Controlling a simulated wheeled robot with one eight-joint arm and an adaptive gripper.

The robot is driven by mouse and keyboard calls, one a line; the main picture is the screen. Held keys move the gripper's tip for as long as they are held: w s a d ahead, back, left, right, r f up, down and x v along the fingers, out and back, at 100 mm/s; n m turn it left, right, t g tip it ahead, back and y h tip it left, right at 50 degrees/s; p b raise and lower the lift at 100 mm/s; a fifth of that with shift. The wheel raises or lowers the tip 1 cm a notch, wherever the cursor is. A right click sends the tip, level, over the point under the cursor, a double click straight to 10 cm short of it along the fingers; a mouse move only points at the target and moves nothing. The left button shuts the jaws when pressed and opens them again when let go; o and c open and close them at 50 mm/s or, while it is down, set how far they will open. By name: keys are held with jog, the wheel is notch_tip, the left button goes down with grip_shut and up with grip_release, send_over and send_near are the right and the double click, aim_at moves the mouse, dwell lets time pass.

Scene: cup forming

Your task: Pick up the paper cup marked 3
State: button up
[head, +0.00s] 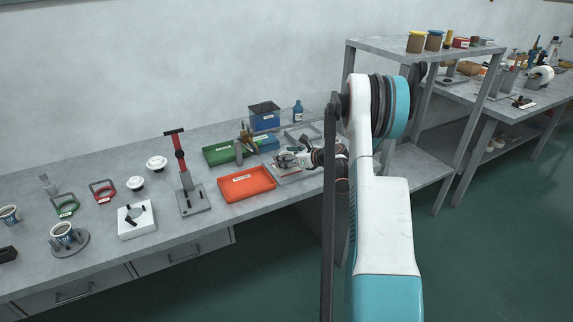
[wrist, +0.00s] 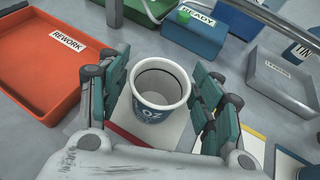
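In the wrist view a paper cup (wrist: 160,90) with a white rim and a dark blue band stands upright between the two green-padded fingers of my gripper (wrist: 160,95). White lettering shows on the band, but I cannot make out a 3. The fingers are spread on both sides of the cup, with a small gap at the left; the right finger is very close to it. The cup looks empty inside. In the head view my gripper (head: 292,159) is low over the bench behind the orange tray, and the cup there is hard to make out.
An orange REWORK tray (wrist: 45,62) lies left of the gripper. A blue READY bin (wrist: 196,30), a green tray (head: 226,152) and a grey tray (wrist: 283,78) are close by. A red-handled press (head: 182,170) stands left.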

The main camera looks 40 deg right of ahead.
jog(key=c, duration=0.4)
jog(key=shift+r, duration=0.1)
